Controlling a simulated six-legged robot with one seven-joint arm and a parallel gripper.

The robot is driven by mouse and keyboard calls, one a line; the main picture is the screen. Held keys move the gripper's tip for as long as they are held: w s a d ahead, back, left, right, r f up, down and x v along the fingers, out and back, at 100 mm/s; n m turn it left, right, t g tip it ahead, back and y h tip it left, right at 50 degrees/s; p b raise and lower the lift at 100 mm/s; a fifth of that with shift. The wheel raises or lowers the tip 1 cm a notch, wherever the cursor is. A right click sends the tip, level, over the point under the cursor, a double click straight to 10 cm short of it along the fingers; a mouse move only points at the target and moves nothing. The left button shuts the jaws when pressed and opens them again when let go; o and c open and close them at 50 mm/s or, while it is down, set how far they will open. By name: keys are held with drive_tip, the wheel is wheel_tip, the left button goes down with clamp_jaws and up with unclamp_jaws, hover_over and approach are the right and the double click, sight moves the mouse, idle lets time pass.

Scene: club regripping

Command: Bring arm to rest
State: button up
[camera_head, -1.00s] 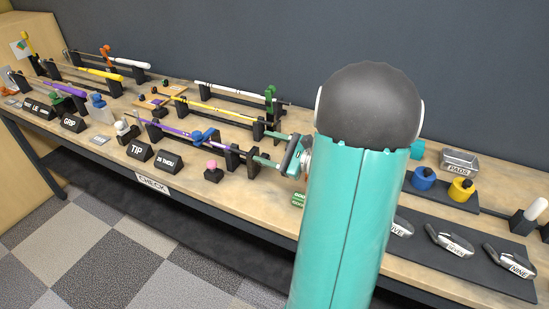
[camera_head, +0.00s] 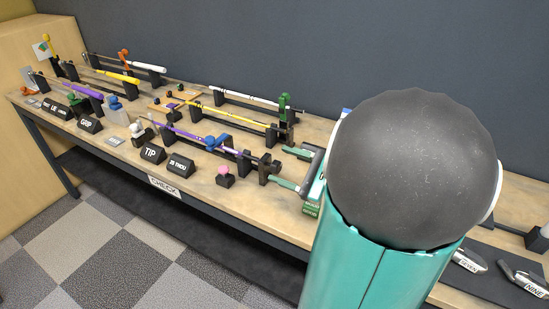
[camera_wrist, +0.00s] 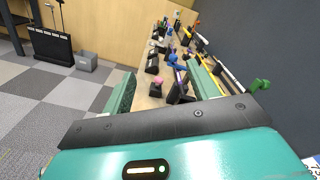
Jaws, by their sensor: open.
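My gripper (camera_head: 279,167) is open, with two green fingers spread apart and nothing between them. It is above the workbench (camera_head: 262,219), to the right of the black club stands. My teal arm with its dark round joint hides the bench behind it. In the wrist view my open gripper (camera_wrist: 160,74) points along the bench toward the stands, with empty space between the fingers. A purple-gripped club (camera_head: 187,134) lies across stands near the fingers, with a blue clamp (camera_head: 217,141) on it.
Yellow (camera_head: 228,116) and white (camera_head: 240,97) shafts lie on racks behind. A green clamp (camera_head: 284,108) stands upright close to my fingers. A pink-topped piece (camera_head: 224,176) sits near the front edge. Iron heads (camera_head: 468,262) lie at right. The checkered floor (camera_head: 100,255) is open.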

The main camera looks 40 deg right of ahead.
drive_tip(key=s+a+f+n+g+y, duration=0.1)
drive_tip(key=a+n+g, duration=0.5)
drive_tip(key=a, duration=0.4)
drive_tip(key=s+a+f+n+g+y, duration=0.1)
drive_tip(key=a+f+n+g, duration=0.1)
drive_tip(key=a+n+g, duration=0.65)
drive_tip(key=s+a+r+n+t+h, duration=0.2)
drive_tip(key=a+r+n+t+h, duration=0.1)
drive_tip(key=n+h, duration=0.5)
drive_tip(key=a+r+n, duration=0.1)
drive_tip(key=n, duration=0.2)
drive_tip(key=shift+s+a, duration=0.35)
drive_tip(key=shift+a, duration=0.05)
drive_tip(key=shift+r, duration=0.1)
idle(0.5)
